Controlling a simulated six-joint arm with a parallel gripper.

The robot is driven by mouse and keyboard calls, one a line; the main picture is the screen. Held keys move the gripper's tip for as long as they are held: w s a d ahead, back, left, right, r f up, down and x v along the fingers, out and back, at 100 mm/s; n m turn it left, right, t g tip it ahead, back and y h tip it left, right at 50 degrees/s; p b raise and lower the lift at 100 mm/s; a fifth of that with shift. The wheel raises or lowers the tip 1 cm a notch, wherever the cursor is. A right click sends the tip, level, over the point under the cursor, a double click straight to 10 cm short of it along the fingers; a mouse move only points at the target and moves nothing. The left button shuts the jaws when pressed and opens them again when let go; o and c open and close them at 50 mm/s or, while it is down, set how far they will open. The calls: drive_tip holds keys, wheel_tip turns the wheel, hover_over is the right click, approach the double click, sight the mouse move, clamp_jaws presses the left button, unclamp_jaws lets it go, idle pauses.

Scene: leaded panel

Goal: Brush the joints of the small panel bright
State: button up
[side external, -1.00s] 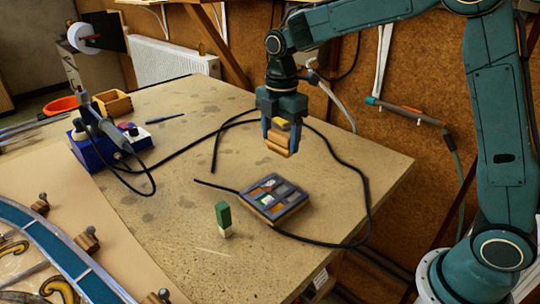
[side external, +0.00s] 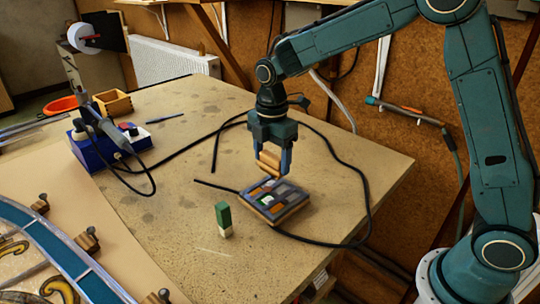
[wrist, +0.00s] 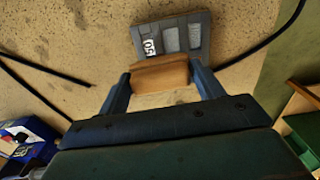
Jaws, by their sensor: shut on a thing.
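The small panel (side external: 275,200) lies on the workbench, a dark leaded grid with grey, orange and white panes. It also shows at the top of the wrist view (wrist: 172,38), partly hidden by the brush. My gripper (side external: 270,163) is shut on a wooden-backed brush (side external: 269,162), and its fingers stand on both sides of the wood. The brush shows between the fingers in the wrist view (wrist: 160,75). It hangs just above the panel's far edge. Its bristles are hard to make out, and I cannot tell whether they touch the panel.
A green and white block (side external: 223,219) stands upright left of the panel. A black cable (side external: 366,190) loops around the panel's right side. A blue soldering station (side external: 95,148) stands at left. A larger curved leaded panel (side external: 50,240) lies at front left. The bench between is mostly clear.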

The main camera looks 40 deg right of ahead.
sight(272, 172)
drive_tip(key=shift+f, duration=1.95)
drive_tip(key=shift+a+f, duration=0.15)
drive_tip(key=shift+f, duration=0.15)
drive_tip(key=shift+a, duration=1.15)
drive_tip(key=shift+c, duration=0.4)
drive_tip(key=shift+d, duration=1.25)
drive_tip(key=shift+a, duration=1.4)
drive_tip(key=shift+d, duration=1.5)
drive_tip(key=shift+r, duration=4.05)
